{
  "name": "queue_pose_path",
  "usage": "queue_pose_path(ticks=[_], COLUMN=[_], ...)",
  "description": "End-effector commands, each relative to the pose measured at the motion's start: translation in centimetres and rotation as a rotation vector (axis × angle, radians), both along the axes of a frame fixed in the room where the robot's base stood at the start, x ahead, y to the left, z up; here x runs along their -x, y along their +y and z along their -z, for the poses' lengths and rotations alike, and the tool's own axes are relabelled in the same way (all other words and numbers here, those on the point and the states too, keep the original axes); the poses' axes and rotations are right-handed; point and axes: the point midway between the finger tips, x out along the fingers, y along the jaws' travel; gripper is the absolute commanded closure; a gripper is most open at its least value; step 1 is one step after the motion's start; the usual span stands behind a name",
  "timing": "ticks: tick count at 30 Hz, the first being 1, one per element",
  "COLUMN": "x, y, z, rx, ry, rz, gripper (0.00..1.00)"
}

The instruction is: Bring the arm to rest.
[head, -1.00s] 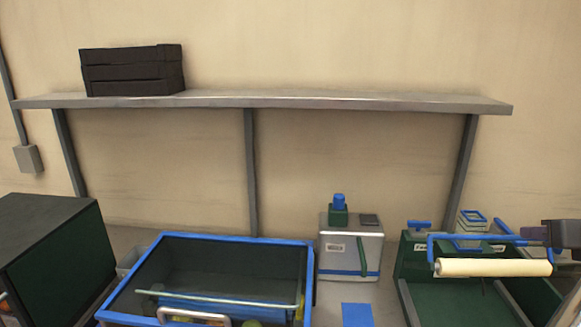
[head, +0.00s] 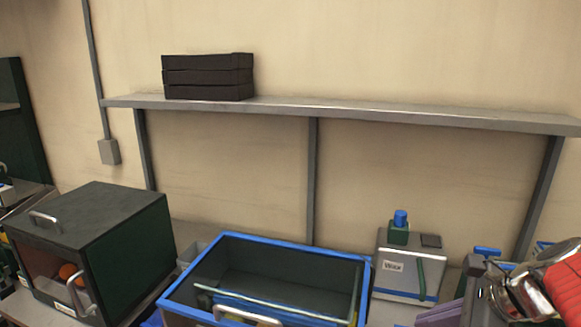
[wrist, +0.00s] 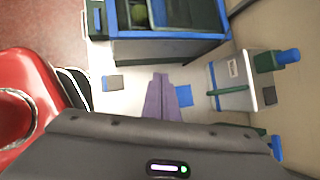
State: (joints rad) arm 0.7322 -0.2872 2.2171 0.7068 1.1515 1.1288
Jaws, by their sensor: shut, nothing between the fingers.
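My gripper (wrist: 162,98) shows in the wrist view as two purple fingers close together, shut and empty. It is above a pale worktop, beside a blue-rimmed bin (wrist: 170,48) and a white box with a blue stripe (wrist: 232,84). In the head view, purple parts of my gripper show at the lower right, partly cut off by the bottom edge. My red and chrome arm links fill the lower right corner there, and a red link of mine shows at the left of the wrist view.
A blue-rimmed bin (head: 290,242) stands at front centre, with the white box (head: 408,269) to its right. A dark cabinet (head: 110,225) with orange fruit inside stands left. A wall shelf (head: 400,114) holds black stacked trays (head: 208,77).

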Motion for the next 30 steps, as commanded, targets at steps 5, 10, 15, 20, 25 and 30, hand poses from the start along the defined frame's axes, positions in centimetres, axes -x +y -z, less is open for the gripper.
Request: queue_pose_path(ticks=[5, 10, 15, 20, 25, 30], x=[1.7, 3.4, 4.9, 6.2, 7.3, 8.0], y=[4.3, 6.9, 8.8, 10.2, 11.5, 12.2], z=[1.0, 1.8, 2.3, 2.5, 2.6, 2.5], rx=[0.206, 0.423, 0.638, 0.838, 1.049, 1.218], ry=[-0.033, -0.084, -0.146, -0.212, -0.287, -0.347], rz=[-0.309, -0.608, -0.913, -1.202, -1.506, -1.738], gripper=[1.00, 1.00, 1.00, 1.00, 1.00, 1.00])
